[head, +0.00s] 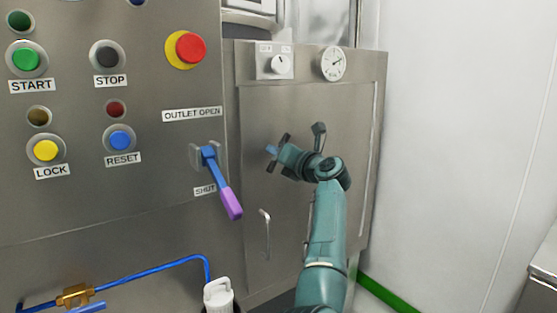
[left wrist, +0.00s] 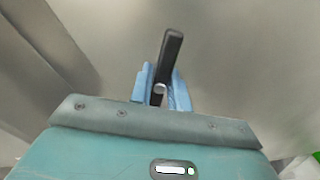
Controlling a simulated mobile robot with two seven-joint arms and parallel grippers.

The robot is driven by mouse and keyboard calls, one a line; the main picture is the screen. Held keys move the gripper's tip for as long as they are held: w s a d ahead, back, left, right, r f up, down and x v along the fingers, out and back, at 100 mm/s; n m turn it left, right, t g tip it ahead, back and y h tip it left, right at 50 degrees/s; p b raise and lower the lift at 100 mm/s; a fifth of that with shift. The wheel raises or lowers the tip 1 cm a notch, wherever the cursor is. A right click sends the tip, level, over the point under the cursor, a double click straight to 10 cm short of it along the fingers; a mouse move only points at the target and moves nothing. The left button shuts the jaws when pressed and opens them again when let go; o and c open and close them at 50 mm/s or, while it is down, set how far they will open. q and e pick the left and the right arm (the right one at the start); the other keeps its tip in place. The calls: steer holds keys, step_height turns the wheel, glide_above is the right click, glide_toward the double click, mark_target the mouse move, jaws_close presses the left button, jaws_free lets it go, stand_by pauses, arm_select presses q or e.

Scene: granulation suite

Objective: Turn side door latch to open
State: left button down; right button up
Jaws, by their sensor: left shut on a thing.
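The side door (head: 345,120) is a flat grey metal panel on the side of the machine, and it looks closed. A dark latch (head: 284,139) is on its left part, partly hidden by my left gripper (head: 272,150). In the left wrist view, the dark bar of the latch (left wrist: 171,52) stands nearly upright, leaning slightly right, with a round silver pivot. The blue fingers of my left gripper (left wrist: 161,92) are shut on it, one on each side. My right gripper is not in view.
A metal pull handle (head: 265,232) is low on the door. Left of it, a blue lever with a purple grip (head: 231,203) sticks out from the button panel (head: 80,185). A dial and a knob (head: 281,66) are above the door. A white wall (head: 455,120) stands to the right.

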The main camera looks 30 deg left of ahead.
arm_select(q)
steer(key=n+b, duration=0.1)
steer(key=n, duration=0.1)
steer(key=shift+f+n, duration=0.1)
steer(key=shift+n, duration=0.3)
steer(key=shift+n+b, duration=1.15)
steer(key=shift+n, duration=0.65)
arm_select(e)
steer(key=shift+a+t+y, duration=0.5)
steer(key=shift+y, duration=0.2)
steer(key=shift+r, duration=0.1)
arm_select(q)
steer(key=c, duration=1.3)
jaws_free()
steer(key=b+v, duration=0.2)
steer(key=v, duration=1.1)
steer(key=shift+s, duration=0.1)
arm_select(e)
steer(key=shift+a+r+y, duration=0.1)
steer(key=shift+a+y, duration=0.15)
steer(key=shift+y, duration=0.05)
